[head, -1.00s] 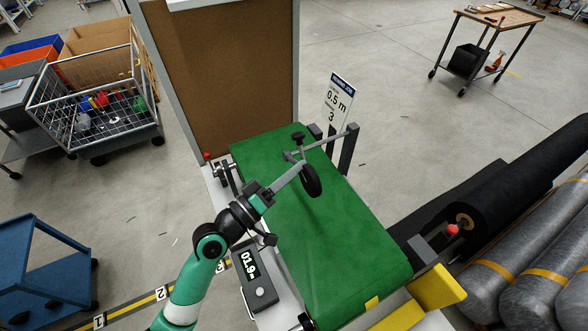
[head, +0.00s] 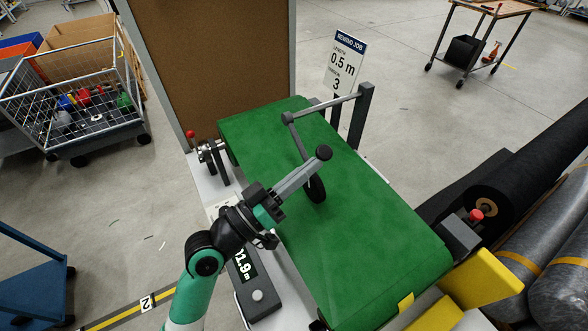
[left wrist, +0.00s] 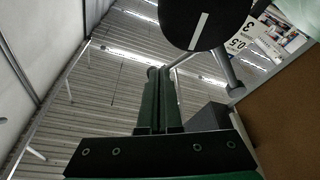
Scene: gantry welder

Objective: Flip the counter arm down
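The counter arm (head: 298,138) is a grey link that runs from a crossbar on a post (head: 366,112) out over the green belt (head: 375,225). Its black wheel (head: 316,190) hangs low over the belt; I cannot tell if it touches. The wheel also fills the top of the left wrist view (left wrist: 200,18). A dark round knob (head: 323,152) shows at my fingertips. My left gripper (head: 314,163) lies beside the wheel, its fingers close together with nothing clearly between them. My right gripper is out of view.
A counter display (head: 243,265) reading about 01.9 m stands by the belt's left edge. A sign (head: 343,62) shows 0.5 m and 3. A brown board (head: 212,70) stands behind. Dark rolls (head: 520,165) and yellow parts (head: 485,280) are on the right.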

